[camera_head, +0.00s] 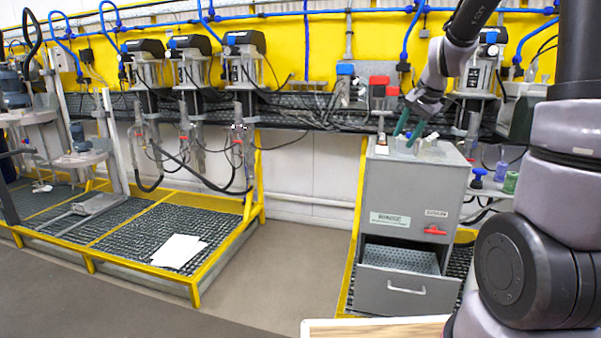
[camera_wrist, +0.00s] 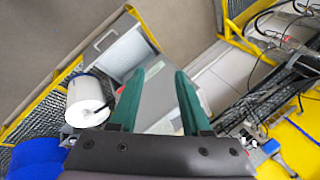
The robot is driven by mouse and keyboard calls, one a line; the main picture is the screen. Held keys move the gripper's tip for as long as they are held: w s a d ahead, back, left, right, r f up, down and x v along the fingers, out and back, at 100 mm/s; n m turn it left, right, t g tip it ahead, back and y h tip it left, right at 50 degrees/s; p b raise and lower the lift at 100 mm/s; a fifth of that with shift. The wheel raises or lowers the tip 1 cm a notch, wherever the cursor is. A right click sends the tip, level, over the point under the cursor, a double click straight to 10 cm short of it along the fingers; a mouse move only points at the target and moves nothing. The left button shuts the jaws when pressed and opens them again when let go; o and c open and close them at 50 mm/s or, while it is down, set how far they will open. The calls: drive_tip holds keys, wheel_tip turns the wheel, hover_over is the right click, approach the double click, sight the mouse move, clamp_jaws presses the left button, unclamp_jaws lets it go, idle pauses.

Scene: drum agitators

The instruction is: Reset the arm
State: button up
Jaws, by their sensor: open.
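My gripper (camera_head: 405,134) is raised over the top of the grey cabinet (camera_head: 400,192) in the head view. Its two green fingers point down and are apart. In the wrist view my gripper (camera_wrist: 159,74) shows both green fingers spread, with nothing held between them. The grey cabinet top (camera_wrist: 155,105) lies below and between them. My arm reaches in from the upper right of the head view.
The cabinet's lower drawer (camera_head: 407,292) stands open. A clear container (camera_head: 431,149) sits on the cabinet top. A white cylinder (camera_wrist: 86,96) stands left of the fingers in the wrist view. Yellow-framed grating (camera_head: 145,232) lies left; open floor (camera_head: 285,255) separates it from the cabinet.

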drive_tip(key=s+a+r+n+t, duration=0.1)
drive_tip(key=s+r, duration=0.4)
drive_tip(key=s, duration=0.7)
drive_tip(key=s+a+r+n, duration=0.3)
drive_tip(key=s+r+n, duration=0.1)
drive_tip(key=s, duration=0.9)
drive_tip(key=shift+s+r+n+t, duration=0.3)
drive_tip(key=shift+r+n+t, duration=0.1)
drive_tip(key=shift+n, duration=0.4)
